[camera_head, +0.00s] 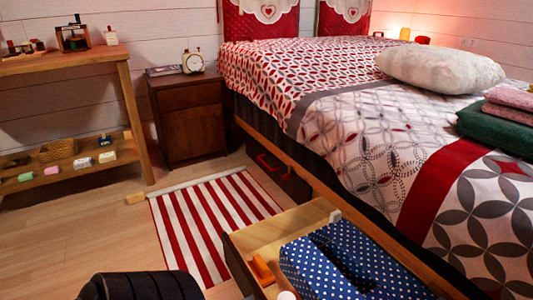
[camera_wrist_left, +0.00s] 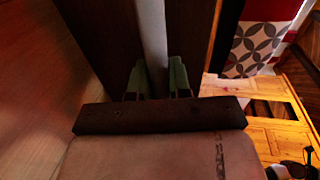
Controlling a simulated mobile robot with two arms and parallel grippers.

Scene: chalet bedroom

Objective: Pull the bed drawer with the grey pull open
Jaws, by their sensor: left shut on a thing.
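The closed bed drawer (camera_head: 285,180) farther along the bed side has a red pull (camera_head: 270,163). Nearer to me, another bed drawer (camera_head: 285,225) stands pulled out from the bed, with pale wood walls and a dark front. Its pull is hidden in the head view. In the left wrist view, the pale grey pull (camera_wrist_left: 153,35) runs along a dark brown front (camera_wrist_left: 95,35). My left gripper (camera_wrist_left: 160,75) is shut on it, with green-grey fingers on both sides. My right gripper is in neither view.
A blue polka-dot cloth (camera_head: 345,258) and an orange item (camera_head: 262,270) lie in the open drawer. A red-striped rug (camera_head: 215,220) lies beside it. A nightstand (camera_head: 190,120) and a wooden table (camera_head: 70,62) stand farther back. Bare floor (camera_head: 90,240) is clear at left.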

